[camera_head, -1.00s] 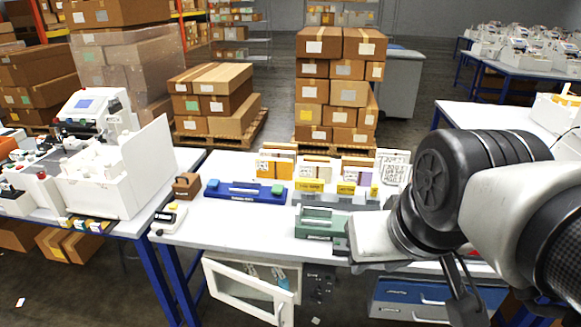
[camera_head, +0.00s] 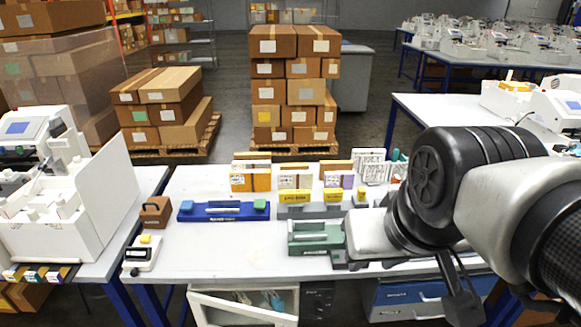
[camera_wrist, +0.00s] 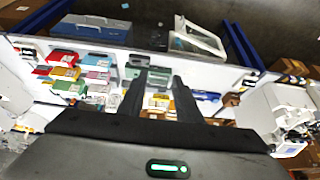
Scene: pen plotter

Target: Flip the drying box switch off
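The drying box appears to be the white cabinet (camera_head: 240,307) under the front of the table, with its windowed door ajar. A dark panel (camera_head: 318,300) with small dark knobs is beside it on the right; I cannot make out the switch or its position. In the wrist view the white cabinet (camera_wrist: 197,38) is at the top, apart from my gripper. My gripper (camera_wrist: 160,78) shows two dark fingers with a gap between them, and nothing visible is held. In the head view my arm is at the right, and the fingertips cannot be clearly told.
The white table (camera_head: 220,252) carries a blue tray (camera_head: 222,211), a green tray (camera_head: 313,238), a small brown box (camera_head: 155,212) and card holders. A blue drawer unit (camera_head: 415,298) is under the table at right. A white machine (camera_head: 75,215) stands at left.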

